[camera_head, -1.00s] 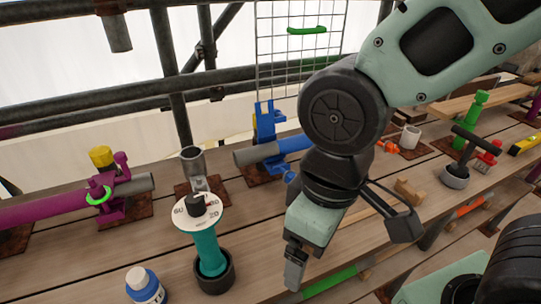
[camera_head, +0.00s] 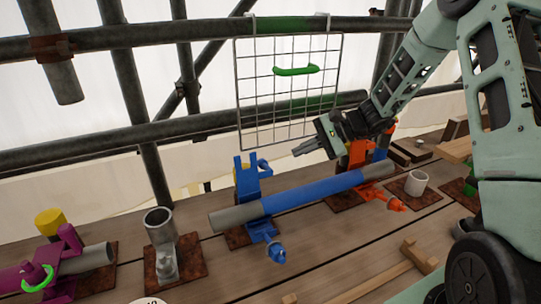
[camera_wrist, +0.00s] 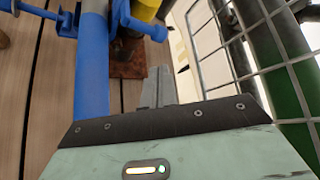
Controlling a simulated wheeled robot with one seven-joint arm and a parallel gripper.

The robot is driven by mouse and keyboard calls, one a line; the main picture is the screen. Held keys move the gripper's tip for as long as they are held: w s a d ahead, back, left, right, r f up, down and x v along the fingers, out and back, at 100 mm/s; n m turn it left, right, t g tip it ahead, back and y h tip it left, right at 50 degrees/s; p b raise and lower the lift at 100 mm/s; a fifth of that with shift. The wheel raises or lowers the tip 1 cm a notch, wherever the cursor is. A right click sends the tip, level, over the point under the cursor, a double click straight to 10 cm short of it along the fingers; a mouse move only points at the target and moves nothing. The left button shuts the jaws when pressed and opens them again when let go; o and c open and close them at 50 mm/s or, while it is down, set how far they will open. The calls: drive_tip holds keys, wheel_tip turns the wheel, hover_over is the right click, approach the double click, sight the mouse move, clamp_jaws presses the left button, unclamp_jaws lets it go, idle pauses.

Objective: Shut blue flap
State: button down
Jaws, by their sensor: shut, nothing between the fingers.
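The blue clamp has its flap (camera_head: 246,180) standing upright behind the pipe, swung open, with a loop at its upper right. Its lower part and an eye bolt (camera_head: 276,252) stick out in front of the blue-sleeved pipe (camera_head: 315,192). In the wrist view, the blue flap (camera_wrist: 124,18) is at the top, partly cut off, right of the pipe (camera_wrist: 92,65). My gripper (camera_head: 298,150) is shut and empty. It is behind and above the pipe, right of the flap and apart from it. Its fingers (camera_wrist: 159,84) point toward the clamp in the wrist view.
A wire mesh panel (camera_head: 288,95) with a green handle (camera_head: 296,71) hangs close behind my gripper. An orange clamp (camera_head: 358,155) holds the pipe's right end.

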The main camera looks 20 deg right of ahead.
drive_tip(key=p+x, duration=0.2)
drive_tip(key=x, duration=0.7)
drive_tip(key=shift+w+a, duration=0.25)
drive_tip(key=shift+w, duration=0.15)
drive_tip(key=shift+f, duration=0.15)
drive_tip(key=shift+t+b, duration=0.3)
drive_tip(key=shift+b, duration=0.3)
drive_tip(key=shift+b, duration=0.4)
